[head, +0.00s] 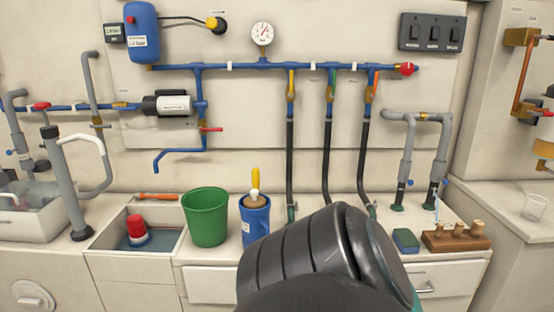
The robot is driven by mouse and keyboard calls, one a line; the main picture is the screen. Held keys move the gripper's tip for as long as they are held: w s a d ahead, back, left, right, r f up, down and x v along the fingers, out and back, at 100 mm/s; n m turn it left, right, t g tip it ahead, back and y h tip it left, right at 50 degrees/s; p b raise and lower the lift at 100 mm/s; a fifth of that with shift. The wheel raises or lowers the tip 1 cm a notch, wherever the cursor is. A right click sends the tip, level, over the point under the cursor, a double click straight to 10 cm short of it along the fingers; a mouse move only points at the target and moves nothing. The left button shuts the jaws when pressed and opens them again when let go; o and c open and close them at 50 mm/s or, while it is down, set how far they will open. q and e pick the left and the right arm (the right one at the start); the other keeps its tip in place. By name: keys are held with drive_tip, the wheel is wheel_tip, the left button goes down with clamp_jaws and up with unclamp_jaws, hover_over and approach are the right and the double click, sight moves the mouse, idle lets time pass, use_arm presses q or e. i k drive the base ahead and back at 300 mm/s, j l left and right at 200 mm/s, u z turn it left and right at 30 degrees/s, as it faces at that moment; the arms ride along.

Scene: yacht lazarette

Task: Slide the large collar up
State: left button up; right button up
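Two grey pipes run down at the right, joined at the top by a grey pipe with a brass fitting (423,116). Each has a dark sleeve low down: a left sleeve (402,192) and a right sleeve (433,192), with small blue parts beside them. I cannot tell for sure which piece is the large collar. A thin pale-blue streak, like water, shows by the right sleeve. My dark arm link fills the bottom middle and hides part of the counter. Neither gripper can be seen.
On the counter stand a blue-green sponge (406,240), a wooden block with plugs (456,238), a green bucket (205,217) and a blue container (255,220). Black hoses (327,165) hang from a blue manifold (230,66). A sink (108,233) holds a red-topped object (136,230).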

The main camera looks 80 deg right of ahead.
sight(437, 168)
drive_tip(key=z, duration=3.65)
drive_tip(key=i+l+u, duration=0.35)
drive_tip(key=l, duration=0.25)
drive_tip(key=i+j, duration=0.05)
drive_tip(key=i, duration=0.05)
